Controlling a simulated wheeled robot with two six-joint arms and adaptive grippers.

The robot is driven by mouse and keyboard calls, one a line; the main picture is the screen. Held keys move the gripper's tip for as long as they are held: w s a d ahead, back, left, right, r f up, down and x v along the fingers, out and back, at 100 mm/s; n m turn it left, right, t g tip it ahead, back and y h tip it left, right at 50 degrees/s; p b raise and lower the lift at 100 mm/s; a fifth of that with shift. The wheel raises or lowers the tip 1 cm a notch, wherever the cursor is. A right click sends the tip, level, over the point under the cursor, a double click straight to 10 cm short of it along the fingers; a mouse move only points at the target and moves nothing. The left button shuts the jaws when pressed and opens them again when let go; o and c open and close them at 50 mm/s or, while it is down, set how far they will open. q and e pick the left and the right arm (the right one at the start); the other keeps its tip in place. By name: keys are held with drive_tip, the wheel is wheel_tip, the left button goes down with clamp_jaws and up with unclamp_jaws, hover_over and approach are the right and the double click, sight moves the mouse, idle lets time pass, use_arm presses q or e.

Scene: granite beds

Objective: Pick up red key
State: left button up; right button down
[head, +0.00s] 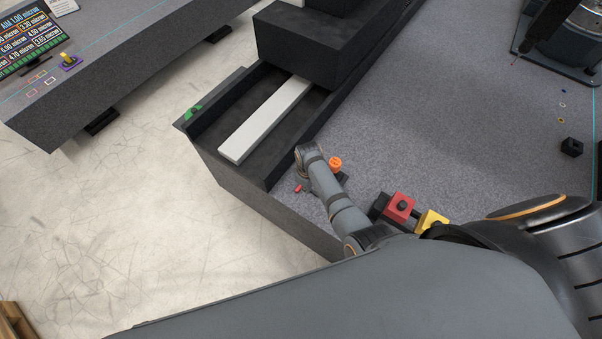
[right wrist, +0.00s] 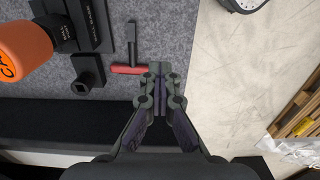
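The red key (right wrist: 128,69) lies on the grey speckled surface in the right wrist view, with a red crossbar and a dark shaft pointing up the picture. In the head view a small red part (head: 298,188) shows beside the end of my right arm, most likely the same key. My right gripper (right wrist: 160,78) has its fingers together, with nothing seen between them. Its tips are just right of the red crossbar's end; I cannot tell whether they touch it. In the head view my arm mostly hides this gripper. My left gripper is not in view.
An orange knob (head: 335,162) and a black socket block (right wrist: 87,75) are near the key. A red block (head: 399,207) and a yellow block (head: 432,222) stand to the right. A dark trough with a white bar (head: 265,120) lies left. The surface edge is close.

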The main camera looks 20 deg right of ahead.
use_arm(q)
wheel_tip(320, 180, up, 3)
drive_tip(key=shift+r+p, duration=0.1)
drive_tip(key=shift+p, duration=0.45)
use_arm(e)
drive_tip(key=s+d+r, duration=0.2)
drive_tip(key=s+r, duration=0.1)
drive_tip(key=s, duration=0.4)
drive_tip(key=shift+s, duration=0.35)
drive_tip(key=c, duration=2)
unclamp_jaws()
drive_tip(key=shift+r, duration=0.1)
drive_tip(key=shift+c, duration=0.2)
drive_tip(key=o, duration=1.6)
